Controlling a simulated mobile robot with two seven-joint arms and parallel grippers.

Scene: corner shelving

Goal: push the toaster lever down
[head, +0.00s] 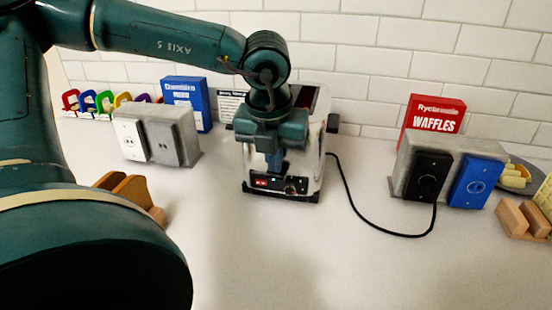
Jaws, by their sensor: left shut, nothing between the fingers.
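The silver toaster (312,150) stands on the white counter near the back wall. Its front has a dark lower panel with a red display, a small lit light and a knob. A black cord runs from its right side. My left gripper (275,168) is shut and empty, in front of the upper front face of the toaster, fingers pointing down. It covers much of that face, and I cannot make out the lever or whether the fingers touch it. A dark block (333,123) sticks out at the toaster's right side. My right gripper is not in view.
A grey outlet box (187,125) and a blue box (196,92) stand left. Right are another outlet box (408,146) with the cord plugged in, a red waffle box (437,108) and a plate (528,184). The front counter is clear.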

